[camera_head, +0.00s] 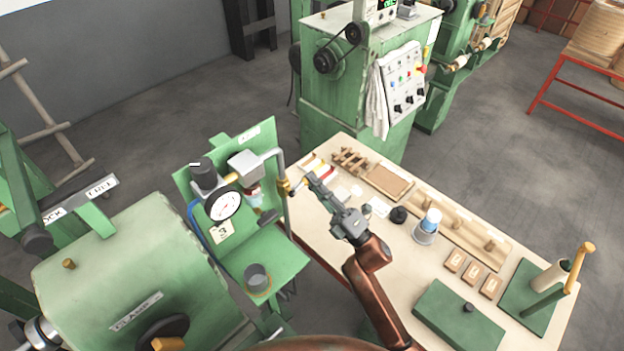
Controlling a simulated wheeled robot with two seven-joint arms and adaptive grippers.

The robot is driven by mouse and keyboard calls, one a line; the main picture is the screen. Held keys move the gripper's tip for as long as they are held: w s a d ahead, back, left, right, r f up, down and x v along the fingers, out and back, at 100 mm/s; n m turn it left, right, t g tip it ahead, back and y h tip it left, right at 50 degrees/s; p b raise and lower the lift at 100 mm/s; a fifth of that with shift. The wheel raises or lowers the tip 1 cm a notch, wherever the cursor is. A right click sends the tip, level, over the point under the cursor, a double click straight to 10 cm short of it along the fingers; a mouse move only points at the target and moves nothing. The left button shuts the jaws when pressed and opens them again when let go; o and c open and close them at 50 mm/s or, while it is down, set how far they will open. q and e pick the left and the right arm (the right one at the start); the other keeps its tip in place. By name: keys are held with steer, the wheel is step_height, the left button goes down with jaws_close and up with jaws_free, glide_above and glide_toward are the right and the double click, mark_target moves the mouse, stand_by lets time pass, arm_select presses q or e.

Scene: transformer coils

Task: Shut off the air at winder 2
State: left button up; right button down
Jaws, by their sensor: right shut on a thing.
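A green air panel (262,138) stands left of the workbench. It carries a round white pressure gauge (225,205), a dark regulator knob (203,174) and a grey pipe (277,158) that bends down to a brass valve (284,188). My right gripper (299,184) reaches from the lower right across the bench to the right side of this valve. Its fingers are shut on the valve handle, which is small and mostly hidden by them, so I cannot tell how far it is turned. My left gripper is out of view.
The workbench (390,270) holds coloured rolls, wooden pieces, a cup with a blue-and-white item (430,222) and a green box (459,318). A green machine (130,275) fills the lower left. A green cabinet with a control panel (402,83) stands behind. Grey floor is free beyond.

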steer(key=shift+f+m+t+h, duration=0.3)
steer(key=shift+m+t+h, duration=0.15)
steer(key=shift+m, duration=0.4)
steer(key=shift+f+m+t+h, duration=0.3)
steer(key=shift+m+t, duration=0.25)
steer(key=shift+m, duration=0.3)
steer(key=c, duration=1.9)
jaws_free()
steer(key=v, duration=1.2)
steer(key=shift+s+r, duration=0.15)
